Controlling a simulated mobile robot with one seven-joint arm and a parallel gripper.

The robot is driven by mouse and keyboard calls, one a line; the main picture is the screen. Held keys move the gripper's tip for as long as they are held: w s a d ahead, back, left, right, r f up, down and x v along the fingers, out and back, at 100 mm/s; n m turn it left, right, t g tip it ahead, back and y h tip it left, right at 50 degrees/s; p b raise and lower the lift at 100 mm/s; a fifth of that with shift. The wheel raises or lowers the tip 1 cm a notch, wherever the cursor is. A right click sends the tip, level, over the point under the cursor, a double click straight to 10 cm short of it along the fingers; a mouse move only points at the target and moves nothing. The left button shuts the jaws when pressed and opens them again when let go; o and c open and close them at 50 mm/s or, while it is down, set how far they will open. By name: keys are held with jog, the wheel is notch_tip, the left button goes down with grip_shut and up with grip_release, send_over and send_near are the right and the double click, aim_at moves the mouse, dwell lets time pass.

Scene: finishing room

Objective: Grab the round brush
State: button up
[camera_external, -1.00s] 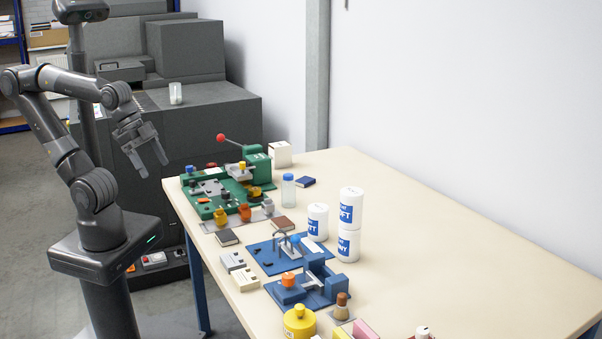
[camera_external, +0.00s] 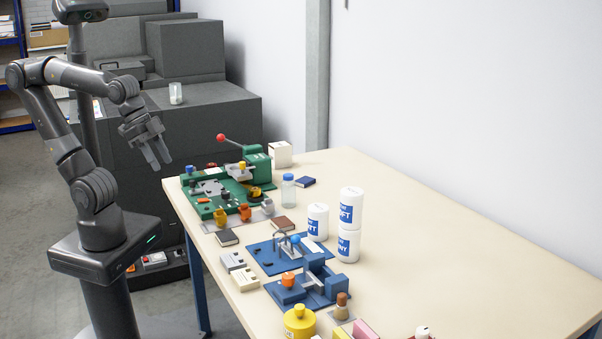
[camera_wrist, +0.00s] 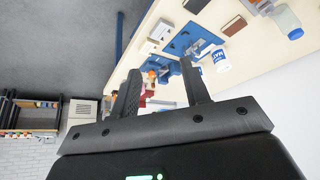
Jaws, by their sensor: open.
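A small upright piece with a tan wooden knob (camera_external: 341,299) stands on a small grey plate near the front of the table. It may be the round brush, but it is too small to be sure. My gripper (camera_external: 158,162) is open and empty, in the air left of the table's far left corner, well away from that piece. In the wrist view its two fingers (camera_wrist: 161,68) are spread apart with nothing held. Small items show between and beyond the fingers there, too small to tell the brush among them.
The table (camera_external: 470,240) has a green fixture (camera_external: 258,166) with a red-knobbed lever nearest my gripper. Blue fixtures (camera_external: 335,282), white tubs (camera_external: 318,222), a clear blue-capped bottle (camera_external: 288,192) and a yellow container (camera_external: 299,322) stand further along. The table's right side is clear.

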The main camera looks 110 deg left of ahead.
jog(key=w+d+r+n, duration=0.1)
jog(key=w+r, duration=0.3)
jog(key=w, duration=1)
jog(key=n+g+y, duration=0.2)
jog(key=n, duration=0.1)
send_over(342, 302)
jog(key=s, duration=0.4)
notch_tip(342, 302, down, 20)
jog(key=x, duration=1)
jog(key=shift+w+d+f, duration=0.15)
jog(key=shift+w+d, duration=0.1)
jog(key=shift+w, duration=0.1)
jog(key=shift+t, duration=0.3)
jog(key=c, duration=0.7)
